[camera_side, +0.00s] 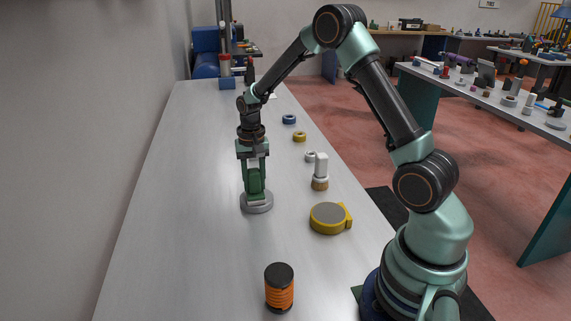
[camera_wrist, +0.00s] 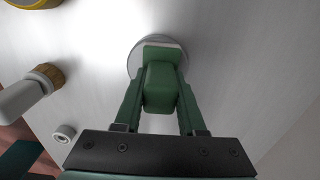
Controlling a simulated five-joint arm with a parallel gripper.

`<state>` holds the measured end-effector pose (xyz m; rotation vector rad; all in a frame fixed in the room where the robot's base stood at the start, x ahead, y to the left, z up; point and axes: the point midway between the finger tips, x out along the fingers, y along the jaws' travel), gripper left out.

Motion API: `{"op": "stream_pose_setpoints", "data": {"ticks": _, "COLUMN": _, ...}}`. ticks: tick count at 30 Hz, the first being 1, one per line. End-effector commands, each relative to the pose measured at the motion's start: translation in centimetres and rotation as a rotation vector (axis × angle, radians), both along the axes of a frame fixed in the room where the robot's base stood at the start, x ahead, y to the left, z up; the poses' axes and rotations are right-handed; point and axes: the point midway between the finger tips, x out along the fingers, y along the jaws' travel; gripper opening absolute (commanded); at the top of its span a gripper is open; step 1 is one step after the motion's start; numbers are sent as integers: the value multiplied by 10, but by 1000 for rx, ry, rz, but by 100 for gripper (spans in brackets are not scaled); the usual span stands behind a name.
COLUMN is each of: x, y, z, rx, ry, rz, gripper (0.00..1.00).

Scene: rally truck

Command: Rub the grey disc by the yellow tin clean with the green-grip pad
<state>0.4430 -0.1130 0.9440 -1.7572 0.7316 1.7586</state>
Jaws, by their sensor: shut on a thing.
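My gripper (camera_side: 255,172) points straight down and is shut on the green grip of the pad (camera_side: 255,182). The wrist view shows the green grip (camera_wrist: 160,85) between my two green fingers. The grey disc (camera_side: 258,205) lies flat on the bench directly below the pad; its rim shows around the grip in the wrist view (camera_wrist: 134,58). The pad seems to rest on the disc, but its underside and the disc's middle are hidden. The yellow tin (camera_side: 327,218), round with a grey top and a side tab, stands to the right of the disc, apart from it.
An orange ribbed cylinder with black ends (camera_side: 279,288) stands nearer the camera. A white-and-brown piece (camera_side: 320,172), a pale ring (camera_side: 310,156), a yellow ring (camera_side: 299,137) and a blue ring (camera_side: 288,119) lie along the right. The bench's left side is clear, with a wall beyond.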

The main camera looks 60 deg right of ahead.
Motion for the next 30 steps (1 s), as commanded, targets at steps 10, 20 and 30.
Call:
{"op": "stream_pose_setpoints", "data": {"ticks": 10, "x": 23, "y": -23, "z": -1, "rx": 0, "ry": 0, "rz": -2, "gripper": 0}}
{"op": "stream_pose_setpoints", "data": {"ticks": 20, "x": 23, "y": -33, "z": 0, "rx": 0, "ry": 0, "rz": 2, "gripper": 0}}
{"op": "stream_pose_setpoints", "data": {"ticks": 30, "x": 1, "y": -10, "z": 0, "rx": 0, "ry": 0, "rz": 2, "gripper": 0}}
